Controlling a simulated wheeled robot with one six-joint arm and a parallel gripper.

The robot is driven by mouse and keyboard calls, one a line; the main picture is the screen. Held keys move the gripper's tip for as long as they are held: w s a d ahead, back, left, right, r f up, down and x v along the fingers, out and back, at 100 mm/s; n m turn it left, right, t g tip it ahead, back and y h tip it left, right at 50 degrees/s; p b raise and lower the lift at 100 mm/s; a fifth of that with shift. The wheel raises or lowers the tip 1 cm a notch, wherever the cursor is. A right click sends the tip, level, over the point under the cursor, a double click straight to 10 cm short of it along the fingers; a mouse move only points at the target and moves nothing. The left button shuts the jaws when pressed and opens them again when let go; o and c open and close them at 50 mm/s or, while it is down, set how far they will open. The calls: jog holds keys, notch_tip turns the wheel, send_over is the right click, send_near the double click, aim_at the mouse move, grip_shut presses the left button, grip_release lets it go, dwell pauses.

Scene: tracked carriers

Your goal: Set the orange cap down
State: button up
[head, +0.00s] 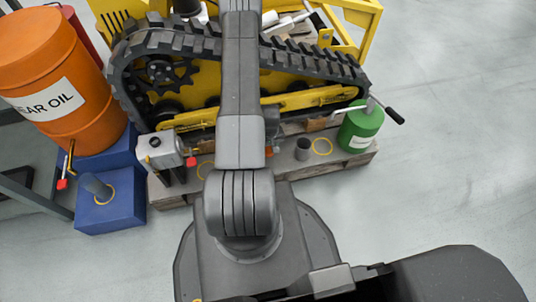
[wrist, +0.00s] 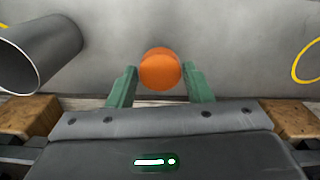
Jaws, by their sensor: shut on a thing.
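The orange cap (wrist: 160,70) is round and sits between the two green fingers of my gripper (wrist: 160,87) in the wrist view. The fingers are shut on its sides. A grey metal surface (wrist: 220,45) lies behind and below the cap; I cannot tell whether the cap touches it.
A grey tube (wrist: 42,52) stands left of the cap in the wrist view, and a yellow ring (wrist: 305,62) is at right. Floor at right is clear.

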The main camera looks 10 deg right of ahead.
jog(key=shift+f+b, duration=0.55)
jog(key=shift+f, duration=1.55)
jog(key=shift+f, duration=0.1)
jog(key=shift+f, duration=0.15)
jog(key=o, duration=1)
notch_tip(320, 180, up, 12)
jog(key=p, duration=0.3)
jog(key=shift+r, duration=0.25)
